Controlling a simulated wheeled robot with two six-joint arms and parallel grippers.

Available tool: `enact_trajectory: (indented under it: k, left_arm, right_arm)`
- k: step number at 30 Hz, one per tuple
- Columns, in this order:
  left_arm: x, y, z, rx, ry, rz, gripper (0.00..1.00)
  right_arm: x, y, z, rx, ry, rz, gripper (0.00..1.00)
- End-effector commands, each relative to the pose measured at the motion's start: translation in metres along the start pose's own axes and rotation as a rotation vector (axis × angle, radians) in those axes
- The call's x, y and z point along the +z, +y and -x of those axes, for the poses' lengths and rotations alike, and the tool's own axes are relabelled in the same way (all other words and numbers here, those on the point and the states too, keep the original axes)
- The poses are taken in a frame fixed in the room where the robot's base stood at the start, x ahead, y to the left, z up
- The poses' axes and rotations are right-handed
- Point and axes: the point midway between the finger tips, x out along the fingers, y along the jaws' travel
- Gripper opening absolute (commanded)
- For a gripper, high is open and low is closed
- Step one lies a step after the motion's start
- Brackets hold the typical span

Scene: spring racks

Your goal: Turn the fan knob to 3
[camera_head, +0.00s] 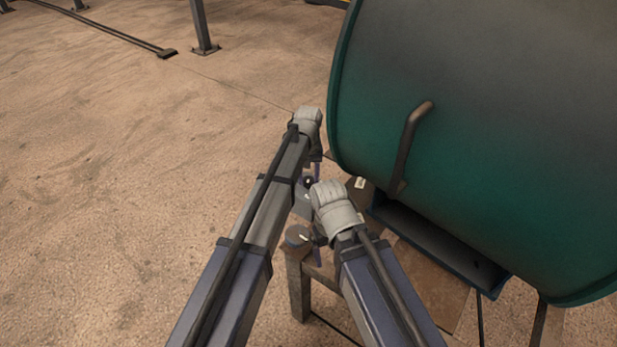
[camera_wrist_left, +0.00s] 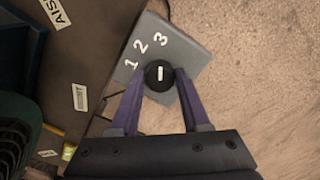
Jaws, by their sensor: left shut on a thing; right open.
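The fan is a large dark green drum (camera_head: 480,140) at the right of the head view. In the left wrist view a grey control panel (camera_wrist_left: 185,50) carries white numerals 1, 2 and 3. A round black fan knob (camera_wrist_left: 152,83) with a white mark sits on it. The mark stands upright in the picture, in line with the 3. My left gripper (camera_wrist_left: 160,78) is shut on the knob, one purple finger on each side. In the head view my left gripper (camera_head: 315,172) is partly hidden behind its wrist. My right gripper (camera_head: 316,243) is lower, open and mostly hidden by its arm.
A dark curved handle (camera_head: 410,140) sticks out from the drum. A metal stand (camera_head: 300,290) is below and beside my right gripper. A metal post (camera_head: 203,30) stands at the back. The floor on the left is clear.

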Motion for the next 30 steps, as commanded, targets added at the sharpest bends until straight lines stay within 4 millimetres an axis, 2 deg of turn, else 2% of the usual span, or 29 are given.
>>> enact_trajectory:
  k: [12, 13, 21, 30]
  left_arm:
    - [0.0002, 0.0000, -0.0001, 0.000, 0.000, -0.008, 0.00]
    - [0.0002, 0.0000, -0.0001, 0.000, 0.000, -0.008, 0.49]
    - [0.0001, 0.0000, 0.0000, 0.000, 0.000, -0.007, 0.77]
    - [0.0000, 0.0000, 0.0017, 0.000, 0.000, -0.006, 0.77]
  right_arm:
    - [0.0000, 0.0000, -0.0001, 0.000, 0.000, 0.000, 0.87]
    - [0.0000, 0.0000, -0.0001, 0.000, 0.000, 0.000, 0.87]
    - [0.0000, 0.0000, 0.0000, 0.000, 0.000, 0.000, 0.87]
    - [0.0001, 0.0002, 0.0017, 0.000, 0.000, 0.000, 0.87]
